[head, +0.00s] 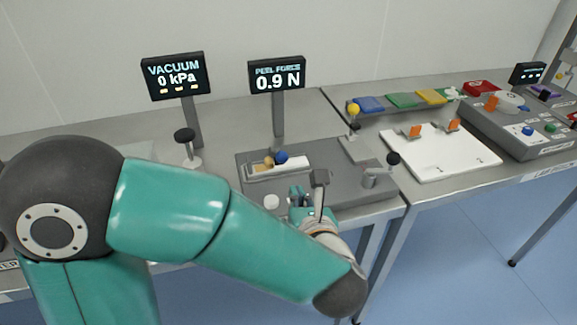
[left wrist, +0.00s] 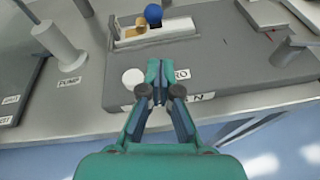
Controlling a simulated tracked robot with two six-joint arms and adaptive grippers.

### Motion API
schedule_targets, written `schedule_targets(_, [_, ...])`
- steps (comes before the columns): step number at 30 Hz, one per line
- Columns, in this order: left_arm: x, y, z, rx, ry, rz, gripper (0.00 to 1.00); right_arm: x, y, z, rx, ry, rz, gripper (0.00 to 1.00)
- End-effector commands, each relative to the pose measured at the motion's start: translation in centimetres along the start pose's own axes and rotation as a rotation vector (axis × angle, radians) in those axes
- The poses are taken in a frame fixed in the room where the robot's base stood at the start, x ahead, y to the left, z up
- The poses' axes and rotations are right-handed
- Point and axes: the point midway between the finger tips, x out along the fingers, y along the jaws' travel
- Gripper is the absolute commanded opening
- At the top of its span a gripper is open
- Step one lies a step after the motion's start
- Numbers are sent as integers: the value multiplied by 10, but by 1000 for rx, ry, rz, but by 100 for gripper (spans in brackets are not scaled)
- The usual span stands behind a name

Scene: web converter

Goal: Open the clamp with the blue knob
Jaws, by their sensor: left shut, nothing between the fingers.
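The blue knob (head: 281,157) sits on a pale, low clamp fixture (head: 290,170) on the grey peel-force plate. In the left wrist view the blue knob (left wrist: 153,14) is near the top edge, right of a tan knob (left wrist: 141,24). My left gripper (head: 297,192) is in front of the fixture, apart from the blue knob. Its fingers (left wrist: 160,66) are together and empty, over the plate's front part, just right of a white round button (left wrist: 133,78). The fingers hide part of the label beside that button. My right gripper is not in view.
A dark-knobbed lever (head: 392,160) stands at the plate's right, and a yellow-knobbed post (head: 353,110) behind it. The peel force display (head: 277,75) reads 0.9 N, and the vacuum display (head: 176,77) 0 kPa. A white board (head: 440,158) lies farther right.

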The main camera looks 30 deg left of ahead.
Motion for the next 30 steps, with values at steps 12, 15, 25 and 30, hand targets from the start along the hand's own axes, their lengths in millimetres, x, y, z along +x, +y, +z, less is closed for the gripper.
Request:
schedule_targets(12, [10, 13, -1, -9, 6, 30, 0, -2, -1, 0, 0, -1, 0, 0])
schedule_targets(15, [20, 14, -1, -8, 7, 33, 0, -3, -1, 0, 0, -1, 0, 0])
schedule_targets(25, [75, 18, -1, -7, 9, 36, 0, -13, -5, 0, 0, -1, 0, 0])
schedule_targets(30, [96, 17, -2, -8, 7, 33, 0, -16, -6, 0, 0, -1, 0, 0])
